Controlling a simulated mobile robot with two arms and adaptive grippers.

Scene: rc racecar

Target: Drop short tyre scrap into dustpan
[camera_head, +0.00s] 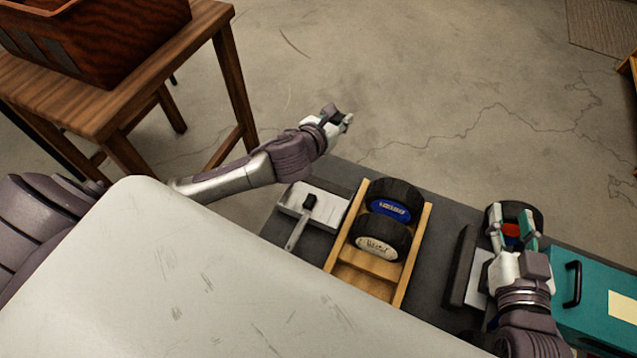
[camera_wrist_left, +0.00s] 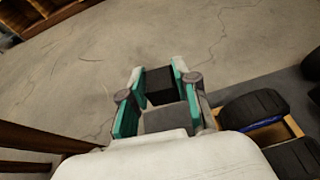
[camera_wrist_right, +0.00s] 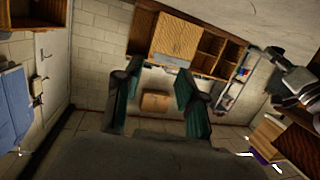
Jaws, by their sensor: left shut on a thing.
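My left gripper (camera_head: 342,118) is shut on a small black block-like piece, which appears to be the short tyre scrap (camera_wrist_left: 158,80). It holds the scrap over bare floor, beyond the far edge of the dark bench. The scrap is hard to make out in the head view. A pale flat pan with a grey handle and black grip, which looks like the dustpan (camera_head: 327,206), lies on the bench, nearer the robot than the left gripper. My right gripper (camera_head: 515,232) is open and empty; its fingers also show apart in the right wrist view (camera_wrist_right: 157,95).
A wooden rack (camera_head: 416,250) holds a blue-hubbed wheel (camera_head: 390,200) and a white-hubbed wheel (camera_head: 380,238). A red-hubbed wheel (camera_head: 535,212) is partly hidden behind my right gripper. A teal box (camera_head: 595,295) stands at the right. A wooden table (camera_head: 150,75) carries a brown crate (camera_head: 100,45).

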